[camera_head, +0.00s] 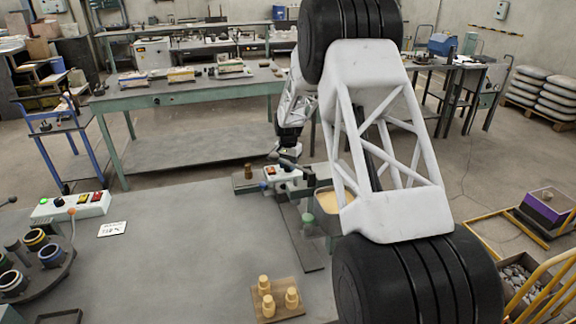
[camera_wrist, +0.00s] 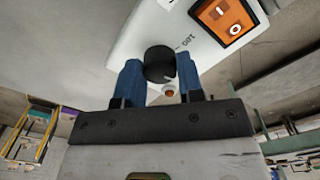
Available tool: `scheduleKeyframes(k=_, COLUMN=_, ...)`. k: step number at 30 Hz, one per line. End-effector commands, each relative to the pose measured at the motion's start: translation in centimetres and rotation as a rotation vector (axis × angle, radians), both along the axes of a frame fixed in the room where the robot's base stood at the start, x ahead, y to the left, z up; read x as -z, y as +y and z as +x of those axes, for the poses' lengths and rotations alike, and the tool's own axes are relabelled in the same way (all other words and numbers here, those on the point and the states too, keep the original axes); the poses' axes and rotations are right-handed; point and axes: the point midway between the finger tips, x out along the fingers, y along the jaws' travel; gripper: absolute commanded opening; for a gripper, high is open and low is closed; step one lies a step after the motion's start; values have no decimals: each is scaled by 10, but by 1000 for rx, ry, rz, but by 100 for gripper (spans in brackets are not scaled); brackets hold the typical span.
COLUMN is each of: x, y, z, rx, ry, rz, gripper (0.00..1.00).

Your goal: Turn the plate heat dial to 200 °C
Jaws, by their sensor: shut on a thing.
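The plate heat dial (camera_wrist: 160,62) is a round black knob on a white control box (camera_wrist: 135,32) in the wrist view. My gripper (camera_wrist: 158,78) has its two blue fingers on either side of the dial and is shut on it. The white box also shows in the head view (camera_head: 270,174), on a bench beyond my arm. My gripper reaches down to it there (camera_head: 289,158), and the dial is hidden.
An orange rocker switch (camera_wrist: 226,17) sits on the box near the dial. A pan of pale material (camera_head: 328,201) stands right of the box. A second control box (camera_head: 72,207) and a white card (camera_head: 112,229) are at left. Wooden pegs stand on a board (camera_head: 277,311) in front.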

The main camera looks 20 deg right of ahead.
Motion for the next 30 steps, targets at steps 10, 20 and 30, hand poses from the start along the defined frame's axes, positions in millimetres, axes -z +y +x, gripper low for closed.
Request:
scheduleKeyframes(k=10, x=-1, y=0, z=1, rx=323, ry=-2, rz=-1, gripper=11)
scheduleKeyframes(k=20, x=-1, y=0, z=0, rx=550, ry=-1, rz=0, gripper=11)
scheduleKeyframes(k=30, x=-1, y=0, z=1, rx=625, ry=-1, rz=0, gripper=11)
